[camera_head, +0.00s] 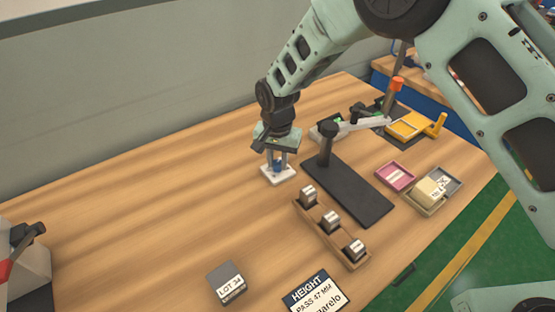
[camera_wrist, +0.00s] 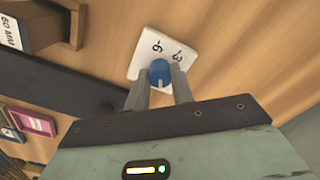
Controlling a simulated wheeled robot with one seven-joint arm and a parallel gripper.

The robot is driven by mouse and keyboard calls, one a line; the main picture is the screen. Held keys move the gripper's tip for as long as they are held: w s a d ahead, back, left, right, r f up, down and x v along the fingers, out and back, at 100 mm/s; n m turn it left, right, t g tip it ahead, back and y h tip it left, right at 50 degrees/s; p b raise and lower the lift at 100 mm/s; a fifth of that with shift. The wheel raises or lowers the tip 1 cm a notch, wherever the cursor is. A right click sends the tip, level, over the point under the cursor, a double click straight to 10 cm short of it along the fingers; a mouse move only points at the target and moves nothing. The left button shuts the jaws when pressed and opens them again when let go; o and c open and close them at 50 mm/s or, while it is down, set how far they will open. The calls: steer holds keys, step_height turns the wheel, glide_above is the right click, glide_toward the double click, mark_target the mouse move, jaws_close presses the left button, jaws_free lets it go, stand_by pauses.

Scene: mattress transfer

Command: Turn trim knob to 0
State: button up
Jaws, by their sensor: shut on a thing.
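The trim knob (camera_wrist: 159,72) is a blue round knob with a pale pointer mark, on a white plate (camera_wrist: 186,41) with printed numbers; "-6" and "-3" show, and the rest of the scale is hidden. In the head view the blue knob (camera_head: 277,167) sits on the white plate (camera_head: 285,178) on the table. My gripper (camera_wrist: 160,84) points down at the knob, its two grey fingers on either side, shut on it. The gripper also shows in the head view (camera_head: 277,161). The exact number that the pointer meets cannot be read.
A black-based gauge stand (camera_head: 350,192) stands right of the knob plate. A wooden rack (camera_head: 345,247) with several labelled blocks is in front. The table left of the plate is clear.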

mark_target(278, 162)
steer(key=n, duration=0.6)
steer(key=shift+b, duration=0.35)
steer(key=n, duration=0.6)
steer(key=shift+r, duration=0.1)
steer(key=o, duration=1)
step_height(278, 162, up, 17)
steer(key=shift+r+b, duration=0.2)
steer(key=shift+b, duration=0.75)
